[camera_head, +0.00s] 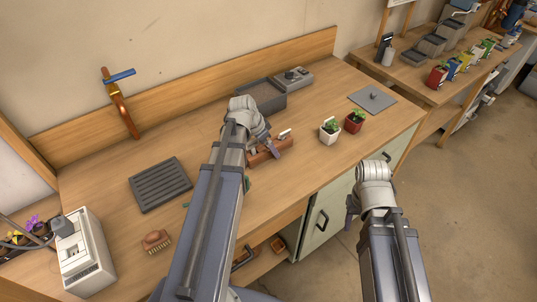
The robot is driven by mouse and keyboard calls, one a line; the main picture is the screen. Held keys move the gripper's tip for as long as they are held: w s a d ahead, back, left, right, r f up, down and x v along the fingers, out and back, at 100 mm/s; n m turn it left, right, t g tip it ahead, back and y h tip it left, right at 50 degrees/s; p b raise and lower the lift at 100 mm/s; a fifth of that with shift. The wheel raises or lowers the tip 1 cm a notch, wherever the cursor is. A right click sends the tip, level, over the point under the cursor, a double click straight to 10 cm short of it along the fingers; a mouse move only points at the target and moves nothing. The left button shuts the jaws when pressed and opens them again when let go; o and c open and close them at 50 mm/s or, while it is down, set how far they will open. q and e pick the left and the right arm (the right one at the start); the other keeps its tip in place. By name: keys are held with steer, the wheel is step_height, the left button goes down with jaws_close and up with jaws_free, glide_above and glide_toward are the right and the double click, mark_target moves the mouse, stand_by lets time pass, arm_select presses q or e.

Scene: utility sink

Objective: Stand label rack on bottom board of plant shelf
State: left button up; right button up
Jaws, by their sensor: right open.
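A reddish-brown holder with a pale upright tag (257,157), which looks like the label rack, stands on the wooden worktop. My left arm partly covers it. My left gripper (275,148) is at the holder, its finger in front of it; whether it grips is unclear. My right gripper (352,208) is open and empty, beyond the worktop's front edge, by the pale cabinet door. I cannot identify the plant shelf for certain; a low wooden board (262,266) shows under the worktop.
Two small potted plants, white (329,131) and red (354,122), stand right of the holder. A dark tray (262,97) is behind my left arm. A slatted grey mat (160,184), brush (157,241) and white device (86,255) are left.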

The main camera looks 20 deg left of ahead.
arm_select(q)
steer(key=shift+w+f, duration=0.15)
steer(key=shift+f, duration=0.35)
steer(key=shift+d+r, duration=0.1)
steer(key=shift+c, duration=0.2)
jaws_close()
